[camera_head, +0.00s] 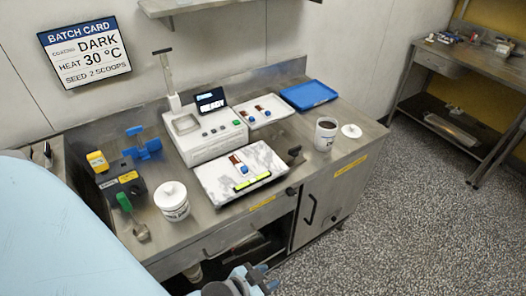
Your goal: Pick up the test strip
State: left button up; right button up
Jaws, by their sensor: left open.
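A small strip with a brown end and a blue part (239,164) lies on the white marbled slab (216,186) in front of the white machine. Two similar small brown-and-blue pieces (262,110) lie on a white tray (284,113) behind it; I cannot tell which piece is the test strip. My left gripper (267,279) is at the bottom edge, open, with blue fingertips. It is in front of the bench, well apart from the slab, and nothing shows between its fingers. My right gripper is not in view.
A yellow-green bar (252,182) lies at the slab's front. The white machine (208,136) with a display stands behind.

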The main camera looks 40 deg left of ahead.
aim_at(244, 170)
jog(key=i+l+u, duration=0.15)
jog(key=u, duration=0.2)
jog(key=i+l+u, duration=0.1)
jog(key=u, duration=0.25)
jog(key=i+l+u, duration=0.1)
jog(key=l+u, duration=0.25)
